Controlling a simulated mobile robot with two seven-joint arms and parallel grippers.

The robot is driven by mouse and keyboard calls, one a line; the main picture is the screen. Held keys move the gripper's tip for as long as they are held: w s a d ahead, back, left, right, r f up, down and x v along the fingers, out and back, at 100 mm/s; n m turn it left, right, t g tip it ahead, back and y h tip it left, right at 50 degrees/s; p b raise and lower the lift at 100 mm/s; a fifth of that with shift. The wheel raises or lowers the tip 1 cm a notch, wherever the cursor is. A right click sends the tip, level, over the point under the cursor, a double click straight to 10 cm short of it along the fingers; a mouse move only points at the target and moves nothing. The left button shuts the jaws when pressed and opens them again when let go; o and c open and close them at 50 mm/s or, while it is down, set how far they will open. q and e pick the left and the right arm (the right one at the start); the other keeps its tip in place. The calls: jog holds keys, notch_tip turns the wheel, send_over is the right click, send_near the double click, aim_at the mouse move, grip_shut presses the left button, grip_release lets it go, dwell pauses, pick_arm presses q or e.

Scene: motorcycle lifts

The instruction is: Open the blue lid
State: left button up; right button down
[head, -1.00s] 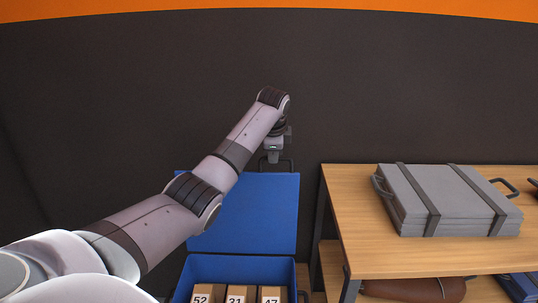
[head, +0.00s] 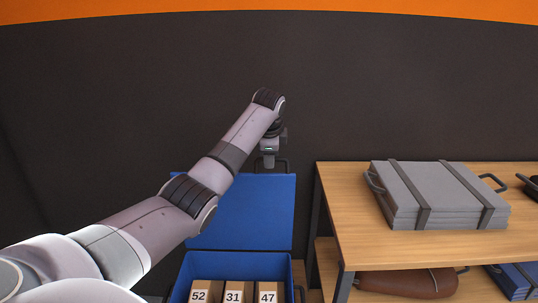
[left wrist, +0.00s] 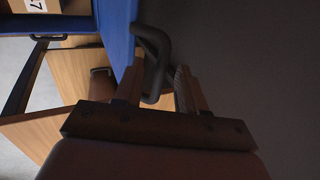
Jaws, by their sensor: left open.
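The blue lid (head: 245,212) stands raised and near upright at the back of the blue box (head: 286,268), whose inside is exposed. A dark handle (head: 284,164) sits on the lid's top edge. My left gripper (head: 269,162) is at this handle, pointing down. In the left wrist view, the left gripper (left wrist: 158,90) is open, with the dark handle (left wrist: 155,60) reaching between its two fingers; whether it touches either finger is unclear. The lid (left wrist: 115,25) also shows there at the top. My right gripper is not in view.
Boxes marked 52 (head: 199,294), 31 (head: 233,294) and 47 (head: 268,294) stand in the blue box. A wooden shelf (head: 345,215) on the right carries a grey strapped case (head: 435,195). A brown item (head: 410,282) lies on its lower level. A dark wall is behind.

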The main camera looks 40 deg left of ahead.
pick_arm(q)
jog(key=shift+r, duration=0.15)
jog(key=v, duration=0.7)
jog(key=shift+b, duration=0.4)
